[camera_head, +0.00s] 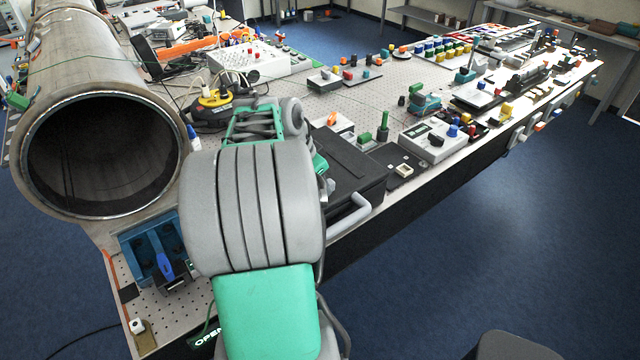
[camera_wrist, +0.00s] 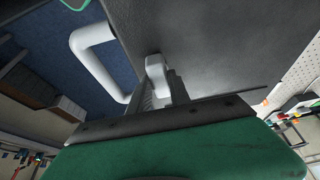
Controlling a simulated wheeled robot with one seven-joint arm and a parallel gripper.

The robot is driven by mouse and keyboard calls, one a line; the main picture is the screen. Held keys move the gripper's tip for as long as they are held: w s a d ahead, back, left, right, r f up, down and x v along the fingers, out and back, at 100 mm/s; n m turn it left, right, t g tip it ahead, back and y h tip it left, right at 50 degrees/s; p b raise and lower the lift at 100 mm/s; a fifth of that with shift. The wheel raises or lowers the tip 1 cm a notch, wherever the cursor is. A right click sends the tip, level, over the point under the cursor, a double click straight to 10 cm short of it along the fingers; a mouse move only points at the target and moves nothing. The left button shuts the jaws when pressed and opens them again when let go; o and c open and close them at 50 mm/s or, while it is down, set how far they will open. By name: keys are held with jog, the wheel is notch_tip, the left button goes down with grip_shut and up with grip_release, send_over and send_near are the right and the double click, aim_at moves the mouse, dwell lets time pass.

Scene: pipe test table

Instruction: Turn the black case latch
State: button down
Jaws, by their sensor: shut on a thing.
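The black case (camera_head: 350,165) stands on the table just right of my arm in the head view. In the wrist view its dark face (camera_wrist: 225,45) fills the upper middle and right. A light grey latch (camera_wrist: 156,70) sits at the case's edge, at my gripper (camera_wrist: 165,92). My gripper's jaws are shut on the latch, and its green and black body fills the bottom of that view. In the head view my arm hides much of the gripper and the left part of the case, and I cannot make out the latch clearly.
The case's pale handle (camera_head: 350,213) sticks out over the table's front edge; it also shows in the wrist view (camera_wrist: 95,60). A large metal pipe (camera_head: 95,110) lies left of my arm. A grey box with buttons (camera_head: 435,140) stands right of the case.

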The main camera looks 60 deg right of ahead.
jog(key=shift+f+n+b, duration=0.1)
jog(key=shift+n+b, duration=0.2)
jog(key=shift+b, duration=0.15)
jog(key=n+b, duration=0.1)
jog(key=n+t+b, duration=0.1)
jog(key=n+b, duration=0.1)
jog(key=shift+s+f+n+t+h, duration=0.1)
jog(key=shift+s+n+t+h, duration=0.1)
jog(key=shift+n+t+h, duration=0.1)
jog(key=n+b, duration=0.1)
jog(key=n, duration=0.1)
jog(key=n+t+b, duration=0.1)
jog(key=n+b, duration=0.1)
jog(key=shift+s+t+b, duration=0.15)
jog(key=shift+t+b, duration=0.15)
jog(key=n, duration=0.1)
jog(key=n+t, duration=0.1)
jog(key=n, duration=0.1)
jog(key=n+y, duration=0.1)
jog(key=n, duration=0.1)
jog(key=shift+s+d+r+t, duration=0.1)
jog(key=shift+r+t, duration=0.15)
jog(key=shift+t, duration=0.05)
jog(key=n+t+y+p, duration=0.1)
jog(key=n, duration=0.3)
jog(key=shift+n, duration=0.3)
jog(key=shift+y, duration=0.3)
jog(key=c, duration=1.2)
grip_release()
